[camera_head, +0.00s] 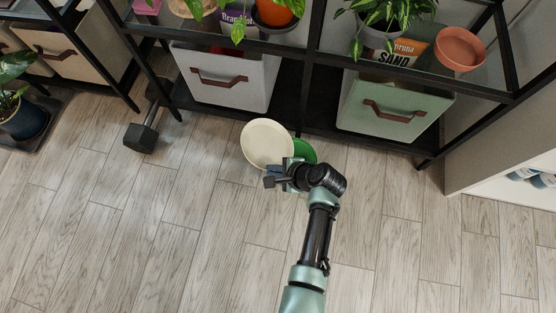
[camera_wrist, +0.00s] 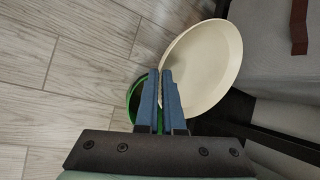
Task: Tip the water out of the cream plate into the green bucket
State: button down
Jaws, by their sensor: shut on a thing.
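The cream plate (camera_head: 266,144) is round and shallow, and my gripper (camera_head: 284,174) is shut on its near right rim in the head view. In the wrist view the plate (camera_wrist: 207,68) spreads to the right of the blue fingers (camera_wrist: 161,90), which pinch its edge. I cannot make out any water on it. The green bucket (camera_head: 304,152) stands on the floor just right of the plate, partly hidden by the plate and my wrist. In the wrist view its green rim (camera_wrist: 129,97) shows behind the fingers, below the plate. The plate overlaps the bucket's edge; its exact tilt is hard to tell.
A black shelf rack stands behind, with a grey bin (camera_head: 225,78) and a green bin (camera_head: 392,106) on its bottom shelf. Plants and a terracotta pot (camera_head: 459,48) stand above. A black dumbbell (camera_head: 142,136) lies left. The floor (camera_head: 150,240) in front is clear.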

jog(key=h+p, duration=0.1)
jog(key=a+r+h+p, duration=0.1)
jog(key=h, duration=0.1)
jog(key=n+h+p, duration=0.1)
jog(key=shift+a+r+h, duration=0.25)
jog(key=shift+r+h, duration=0.05)
jog(key=shift+h, duration=0.1)
dwell(0.7)
